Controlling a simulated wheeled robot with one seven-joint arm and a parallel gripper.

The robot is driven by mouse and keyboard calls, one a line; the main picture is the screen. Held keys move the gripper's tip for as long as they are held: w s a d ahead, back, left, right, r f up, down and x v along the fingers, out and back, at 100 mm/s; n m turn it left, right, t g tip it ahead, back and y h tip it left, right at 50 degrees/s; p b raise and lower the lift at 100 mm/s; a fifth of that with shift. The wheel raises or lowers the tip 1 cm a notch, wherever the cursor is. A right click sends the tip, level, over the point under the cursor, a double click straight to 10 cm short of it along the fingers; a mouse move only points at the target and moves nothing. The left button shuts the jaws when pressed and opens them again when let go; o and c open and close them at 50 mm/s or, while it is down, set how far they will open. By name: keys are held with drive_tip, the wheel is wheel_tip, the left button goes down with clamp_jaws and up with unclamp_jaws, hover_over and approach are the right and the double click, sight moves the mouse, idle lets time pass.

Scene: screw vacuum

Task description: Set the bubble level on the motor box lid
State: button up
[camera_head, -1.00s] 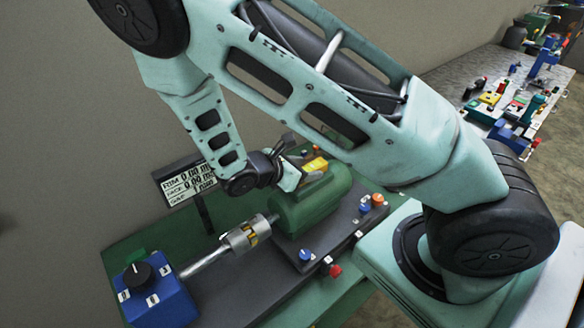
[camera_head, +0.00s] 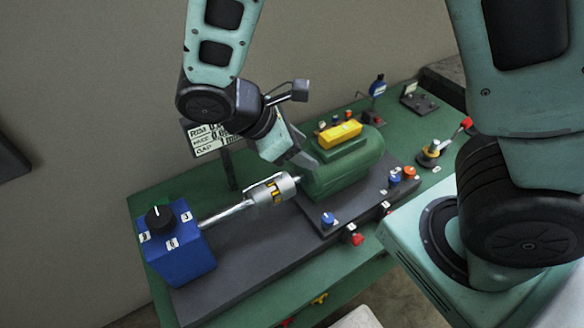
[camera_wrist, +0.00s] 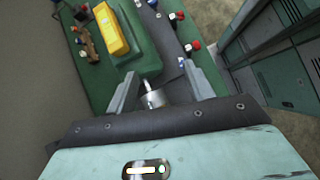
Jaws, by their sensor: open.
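The yellow bubble level (camera_head: 340,135) lies on the raised lid (camera_head: 318,151) of the green motor box (camera_head: 345,172). It also shows in the wrist view (camera_wrist: 112,30), lying on the green lid (camera_wrist: 146,52). My gripper (camera_head: 304,158) is beside the near left end of the motor box, apart from the level. In the wrist view my gripper (camera_wrist: 160,86) has its two fingers spread with no object held between them. The silver coupling (camera_wrist: 157,97) shows beyond the gap. The underside of the level is hidden.
A silver shaft and coupling (camera_head: 272,190) run from the motor to a blue box with a black knob (camera_head: 180,242). A display sign (camera_head: 208,138) stands behind. Small knobs (camera_head: 328,219) line the dark base plate. The front left of the plate is clear.

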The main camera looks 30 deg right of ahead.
drive_tip(key=s+a+r+m+t+y, duration=0.1)
drive_tip(key=s+a+r+m+y, duration=0.5)
drive_tip(key=s, duration=0.5)
drive_tip(key=a+m+y, duration=0.1)
drive_tip(key=a+y, duration=0.1)
drive_tip(key=shift+s+a+r+y, duration=0.15)
drive_tip(key=shift+s+a+y, duration=0.05)
drive_tip(key=shift+a+y, duration=0.15)
wheel_tip(320, 180, down, 5)
drive_tip(key=b, duration=0.5)
idle(1.1)
